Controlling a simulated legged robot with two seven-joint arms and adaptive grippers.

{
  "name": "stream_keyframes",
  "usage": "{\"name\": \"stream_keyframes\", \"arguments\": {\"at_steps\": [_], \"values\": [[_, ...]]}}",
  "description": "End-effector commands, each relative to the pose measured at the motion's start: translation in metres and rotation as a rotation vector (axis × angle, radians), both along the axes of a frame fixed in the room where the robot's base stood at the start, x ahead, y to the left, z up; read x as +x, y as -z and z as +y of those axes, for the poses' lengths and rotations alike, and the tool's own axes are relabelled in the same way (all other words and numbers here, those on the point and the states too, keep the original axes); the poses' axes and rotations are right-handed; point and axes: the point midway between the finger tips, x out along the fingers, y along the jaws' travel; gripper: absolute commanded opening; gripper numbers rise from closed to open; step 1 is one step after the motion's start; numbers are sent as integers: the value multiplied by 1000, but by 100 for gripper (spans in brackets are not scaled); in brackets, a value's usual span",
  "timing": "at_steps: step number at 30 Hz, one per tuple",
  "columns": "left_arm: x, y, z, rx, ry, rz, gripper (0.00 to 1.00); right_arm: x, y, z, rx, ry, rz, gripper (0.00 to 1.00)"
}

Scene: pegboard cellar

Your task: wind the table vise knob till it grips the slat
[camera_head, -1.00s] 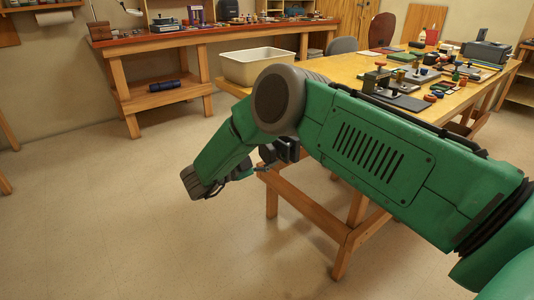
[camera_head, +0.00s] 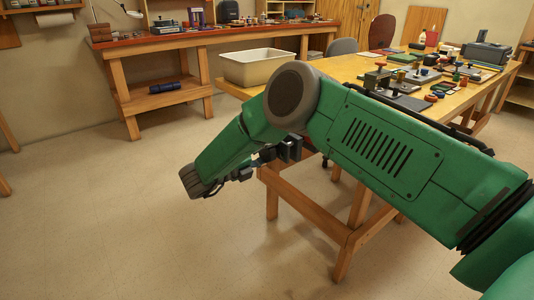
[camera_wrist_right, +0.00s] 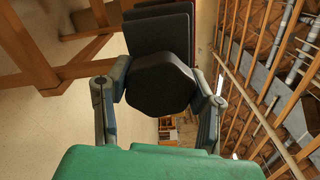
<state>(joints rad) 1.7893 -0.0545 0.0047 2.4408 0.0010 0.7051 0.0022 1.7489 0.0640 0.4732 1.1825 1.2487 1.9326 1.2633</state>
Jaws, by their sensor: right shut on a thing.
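The table vise (camera_head: 290,148) is a dark block at the near edge of the yellow table, partly behind my right arm. In the right wrist view its dark jaw block (camera_wrist_right: 158,32) stands beyond the black, many-sided knob (camera_wrist_right: 160,84). My right gripper (camera_wrist_right: 160,80) has one finger on each side of the knob and is shut on it. In the head view the right gripper (camera_head: 254,163) is small, at the vise's left. I cannot make out the slat or whether the jaws touch it. My left gripper is not in view.
The yellow table (camera_head: 345,70) carries a cream tub (camera_head: 258,68) at its far left corner and several tools and blocks. A red-topped bench (camera_head: 165,42) stands along the back wall. The floor (camera_head: 110,220) at the left is clear.

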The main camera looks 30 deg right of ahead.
Motion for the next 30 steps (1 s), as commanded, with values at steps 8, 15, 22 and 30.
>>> {"name": "stream_keyframes", "arguments": {"at_steps": [8, 15, 22, 30], "values": [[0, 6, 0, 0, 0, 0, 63, 0, 2, 1, 22, -6, -212, 19], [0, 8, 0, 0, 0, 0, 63, 0, 2, 0, 30, -5, -327, 19], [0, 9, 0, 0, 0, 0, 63, 0, 2, 1, 35, -5, -373, 19], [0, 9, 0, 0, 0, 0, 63, 0, 2, 1, 36, -5, -381, 19]]}}
